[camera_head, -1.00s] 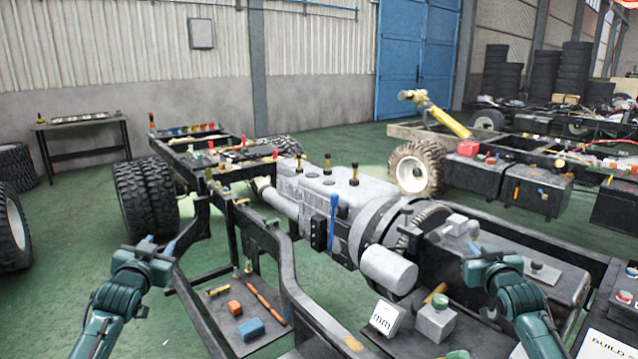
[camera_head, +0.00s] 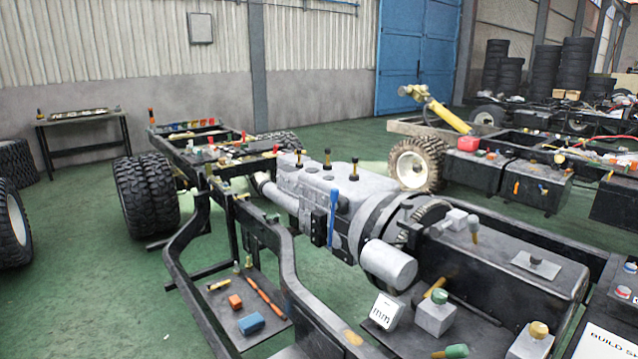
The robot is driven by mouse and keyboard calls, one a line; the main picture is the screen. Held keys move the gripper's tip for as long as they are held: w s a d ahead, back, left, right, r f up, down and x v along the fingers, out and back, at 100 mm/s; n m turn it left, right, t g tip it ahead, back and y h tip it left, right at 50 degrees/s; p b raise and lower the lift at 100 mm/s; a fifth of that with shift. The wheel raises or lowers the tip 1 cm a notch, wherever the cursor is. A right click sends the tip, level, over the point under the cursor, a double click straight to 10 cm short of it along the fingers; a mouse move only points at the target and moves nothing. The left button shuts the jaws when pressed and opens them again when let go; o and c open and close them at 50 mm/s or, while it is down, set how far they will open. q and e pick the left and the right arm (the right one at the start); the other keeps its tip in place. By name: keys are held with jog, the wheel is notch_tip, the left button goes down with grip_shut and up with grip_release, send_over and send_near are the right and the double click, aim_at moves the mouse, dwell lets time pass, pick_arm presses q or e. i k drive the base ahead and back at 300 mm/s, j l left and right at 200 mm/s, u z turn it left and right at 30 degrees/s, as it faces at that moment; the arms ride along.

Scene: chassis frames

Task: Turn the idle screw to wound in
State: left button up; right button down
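I cannot tell for certain which part is the idle screw. A grey engine and gearbox assembly (camera_head: 335,205) lies along the black chassis frame. A small light grey block (camera_head: 456,217) sits on it, with a tan-tipped upright stem (camera_head: 474,229) beside it. Lower down stand a grey block with a green knob (camera_head: 437,312) and a grey block with a yellowish knob (camera_head: 535,338). Neither of my grippers is in view.
A black tray (camera_head: 248,312) with blue and orange pieces lies inside the left rail. A blue lever (camera_head: 333,215) stands beside the gearbox.

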aim_at(537, 330)
jog(key=z, duration=0.8)
